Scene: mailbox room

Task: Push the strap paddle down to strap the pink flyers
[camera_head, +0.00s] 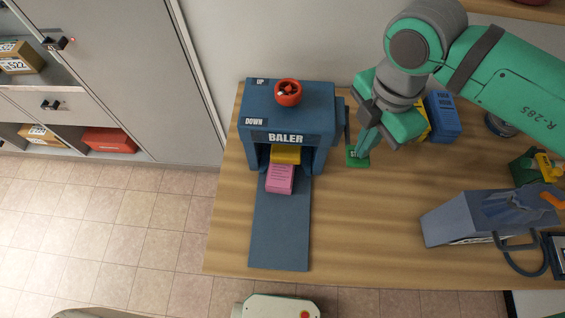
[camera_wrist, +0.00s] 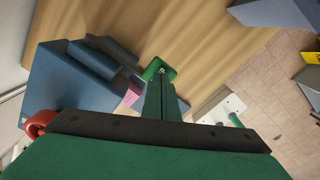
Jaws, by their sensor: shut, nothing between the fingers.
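The blue baler (camera_head: 285,138) stands on the wooden table and also shows in the wrist view (camera_wrist: 70,88). The pink flyers (camera_head: 279,181) lie in a stack at its mouth, under a yellow block (camera_head: 286,154); a corner of them shows in the wrist view (camera_wrist: 131,97). A small green paddle (camera_head: 357,161), apparently the strap paddle, sits at the baler's right side; its end shows in the wrist view (camera_wrist: 157,68). My gripper (camera_head: 364,150) is shut and empty, pointing down with its tips at the paddle. I cannot tell whether they touch it.
A red knob (camera_head: 288,91) tops the baler, beside UP and DOWN labels. A blue chute (camera_head: 280,235) runs to the table's front. A blue box (camera_head: 442,116) stands behind my gripper, and a grey-blue machine (camera_head: 480,222) stands at right. Bare tabletop (camera_head: 365,220) lies between.

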